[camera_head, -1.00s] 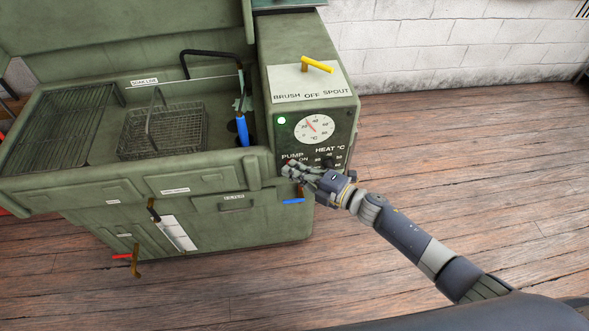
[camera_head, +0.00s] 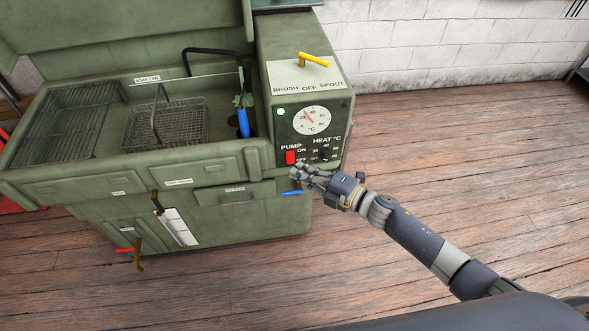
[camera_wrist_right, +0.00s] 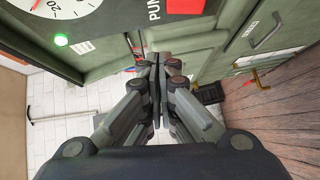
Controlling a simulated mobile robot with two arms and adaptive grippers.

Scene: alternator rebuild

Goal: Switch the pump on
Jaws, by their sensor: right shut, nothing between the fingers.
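The red pump switch (camera_head: 291,157) sits under the PUMP label, beside the ON and OFF marks, on the control panel (camera_head: 340,115) of the green washer. In the right wrist view the red switch (camera_wrist_right: 185,6) shows at the top edge, cut off by the frame. My right gripper (camera_head: 297,174) is just below the switch and apart from it, in front of the panel's lower edge. In the right wrist view its fingers (camera_wrist_right: 157,70) are closed together with nothing between them. Whether the switch is tipped to ON or OFF is too small to tell. My left gripper is not in view.
The panel also has a lit green lamp (camera_head: 281,112), a temperature dial (camera_head: 311,120) and a heat knob (camera_head: 324,153). A yellow selector lever (camera_head: 314,60) is on top. A wire basket (camera_head: 180,123) stands in the washer's tub. A blue-handled lever (camera_head: 292,193) hangs below the panel.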

